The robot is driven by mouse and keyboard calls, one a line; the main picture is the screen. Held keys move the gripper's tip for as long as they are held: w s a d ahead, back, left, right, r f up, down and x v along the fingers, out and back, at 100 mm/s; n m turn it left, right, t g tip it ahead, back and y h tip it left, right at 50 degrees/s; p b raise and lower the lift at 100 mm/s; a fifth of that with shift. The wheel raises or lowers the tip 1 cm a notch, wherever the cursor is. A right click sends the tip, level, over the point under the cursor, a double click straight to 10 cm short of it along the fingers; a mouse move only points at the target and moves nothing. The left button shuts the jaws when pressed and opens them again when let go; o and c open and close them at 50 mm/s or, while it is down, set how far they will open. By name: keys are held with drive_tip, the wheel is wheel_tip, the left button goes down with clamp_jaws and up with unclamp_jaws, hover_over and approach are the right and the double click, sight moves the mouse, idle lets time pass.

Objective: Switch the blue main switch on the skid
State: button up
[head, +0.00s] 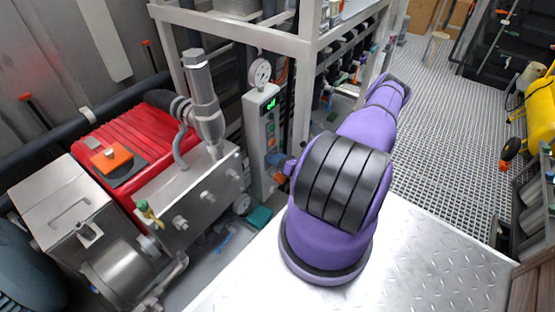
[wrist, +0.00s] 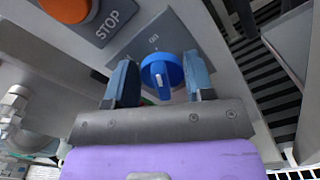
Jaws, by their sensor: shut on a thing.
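The blue main switch (wrist: 161,72) is a round knob with a raised grip and a white mark, on a grey plate (wrist: 150,40) with lettering above the knob that seems to read "on". My gripper (wrist: 158,66) has one blue-grey finger on each side of the knob and is shut on it. The white mark lies on the lower part of the knob, near its middle. In the head view my purple arm (head: 345,225) reaches to the control box (head: 260,140); the fingers and switch cannot be made out clearly there.
An orange stop button (wrist: 66,8) sits close by at upper left in the wrist view. In the head view, a pressure gauge (head: 260,72) tops the box. A red-covered machine (head: 120,135) stands at left. Grating floor (head: 435,120) lies open at right.

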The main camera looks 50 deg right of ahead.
drive_tip(key=o, duration=0.9)
drive_tip(key=shift+s, duration=0.1)
drive_tip(key=s, duration=0.7)
drive_tip(key=s+d, duration=0.1)
drive_tip(key=s, duration=0.2)
drive_tip(key=shift+s, duration=0.3)
